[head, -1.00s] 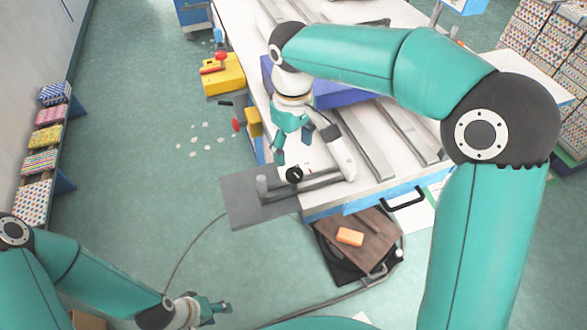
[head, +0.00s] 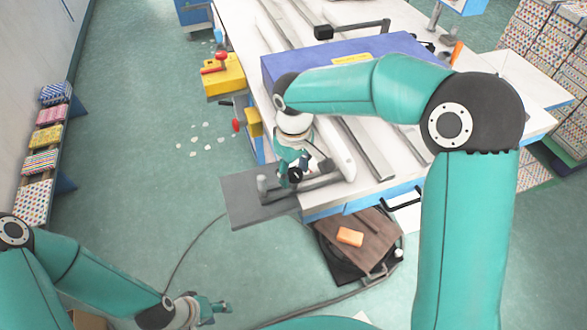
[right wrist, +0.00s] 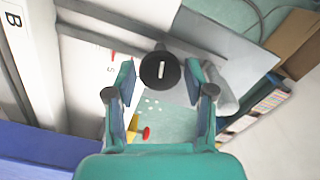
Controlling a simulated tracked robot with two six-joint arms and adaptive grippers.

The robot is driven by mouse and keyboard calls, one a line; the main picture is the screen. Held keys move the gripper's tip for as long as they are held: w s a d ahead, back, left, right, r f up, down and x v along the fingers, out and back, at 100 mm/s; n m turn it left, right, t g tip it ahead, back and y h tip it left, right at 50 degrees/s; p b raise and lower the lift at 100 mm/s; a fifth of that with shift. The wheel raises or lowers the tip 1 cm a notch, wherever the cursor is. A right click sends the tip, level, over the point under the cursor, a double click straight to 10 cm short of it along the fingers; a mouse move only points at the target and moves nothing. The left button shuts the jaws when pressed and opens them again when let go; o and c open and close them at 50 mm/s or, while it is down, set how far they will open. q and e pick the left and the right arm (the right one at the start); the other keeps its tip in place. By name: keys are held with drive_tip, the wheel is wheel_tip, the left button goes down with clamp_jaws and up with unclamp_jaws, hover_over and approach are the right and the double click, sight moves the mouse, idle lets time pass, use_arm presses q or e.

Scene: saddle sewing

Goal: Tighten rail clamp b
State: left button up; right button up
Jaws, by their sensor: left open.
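A black round knob (right wrist: 160,70) with a white bar mark shows in the right wrist view, at the tip end of my right gripper (right wrist: 167,84). Its fingers stand apart on either side, with a gap visible on both sides. A white part marked "B" (right wrist: 18,55) is at that view's upper left. In the head view, my right gripper (head: 288,170) is over the black knob (head: 296,175), by a grey rail (head: 315,187) at the table's near corner; contact cannot be told. My left gripper (head: 212,306) is open and empty, low at the left, away from the table.
A dark grey plate (head: 245,195) juts from the table corner. Yellow blocks with red knobs (head: 222,78) line the table's left edge. A blue box (head: 280,70) lies behind my right arm. An orange block (head: 350,237) rests on a brown board (head: 368,254) below.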

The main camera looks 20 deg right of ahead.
drive_tip(key=c, duration=0.7)
drive_tip(key=shift+m+b, duration=0.3)
drive_tip(key=shift+m, duration=0.2)
drive_tip(key=m+b, duration=0.1)
drive_tip(key=m, duration=0.1)
drive_tip(key=shift+m, duration=0.4)
drive_tip(key=m+b, duration=0.2)
drive_tip(key=m, duration=0.2)
drive_tip(key=m+b, duration=0.1)
drive_tip(key=m, duration=0.5)
drive_tip(key=shift+d+m+b, duration=0.1)
drive_tip(key=shift+m+b, duration=0.25)
drive_tip(key=shift+m, duration=0.05)
drive_tip(key=m+b, duration=0.1)
drive_tip(key=m, duration=0.4)
drive_tip(key=shift+r+m, duration=0.1)
drive_tip(key=shift+m, duration=0.3)
